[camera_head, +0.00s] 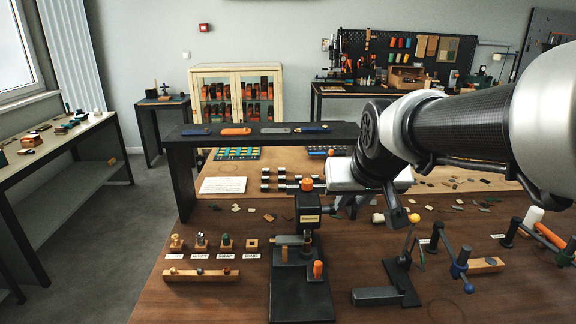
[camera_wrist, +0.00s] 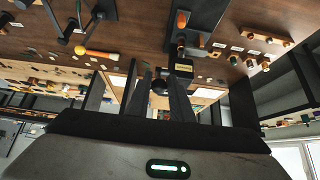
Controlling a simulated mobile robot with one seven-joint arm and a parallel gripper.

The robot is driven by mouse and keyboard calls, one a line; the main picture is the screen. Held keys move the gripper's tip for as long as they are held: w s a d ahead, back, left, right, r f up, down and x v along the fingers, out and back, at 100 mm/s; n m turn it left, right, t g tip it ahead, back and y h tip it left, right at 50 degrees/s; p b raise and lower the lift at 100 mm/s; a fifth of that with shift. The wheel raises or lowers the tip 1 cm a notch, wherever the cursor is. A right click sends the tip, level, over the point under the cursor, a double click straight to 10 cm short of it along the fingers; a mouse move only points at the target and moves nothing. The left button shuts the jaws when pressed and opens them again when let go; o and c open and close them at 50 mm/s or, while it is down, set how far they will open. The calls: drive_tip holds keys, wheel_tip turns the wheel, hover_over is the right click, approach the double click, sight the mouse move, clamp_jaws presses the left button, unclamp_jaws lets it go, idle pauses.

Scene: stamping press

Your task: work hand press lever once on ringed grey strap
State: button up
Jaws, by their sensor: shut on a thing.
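The black hand press (camera_head: 308,210) stands upright on its dark base at the middle front of the brown table, with an orange knob on top and a label on its body. It also shows in the wrist view (camera_wrist: 184,52). My gripper (camera_wrist: 162,90) is just right of the press head, its fingers shut around the dark knob (camera_wrist: 159,87) of the press lever. In the head view the fingers are partly hidden under the wrist. A grey strap (camera_head: 276,130) lies on the dark raised shelf. A small grey piece (camera_head: 289,240) sits at the press; I cannot tell whether it is a strap.
The raised shelf (camera_head: 180,142) also bears blue and orange straps. Labelled dies on wooden blocks (camera_head: 200,244) stand left of the press. A yellow-knobbed lever tool (camera_head: 405,262) and a blue-knobbed one (camera_head: 461,268) stand to the right. Small scraps lie behind.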

drive_tip(key=shift+s+f, duration=0.5)
drive_tip(key=shift+f, duration=0.15)
drive_tip(key=w+r+p, duration=0.1)
drive_tip(key=w+r, duration=0.1)
drive_tip(key=w+r+p, duration=0.2)
drive_tip(key=shift+w+r, duration=0.2)
drive_tip(key=shift+r, duration=0.05)
drive_tip(key=shift+w+r, duration=0.2)
drive_tip(key=shift+w, duration=0.25)
drive_tip(key=shift+w+r+p, duration=0.35)
drive_tip(key=shift+r+p, duration=0.05)
drive_tip(key=shift+p, duration=0.05)
drive_tip(key=shift+w+r+p, duration=0.25)
drive_tip(key=shift+w+p, duration=0.05)
drive_tip(key=shift+w, duration=0.35)
drive_tip(key=shift+w+r+p, duration=0.25)
drive_tip(key=shift+w, duration=0.4)
drive_tip(key=shift+w+r+p, duration=0.25)
drive_tip(key=shift+w+p, duration=0.05)
drive_tip(key=shift+w, duration=0.35)
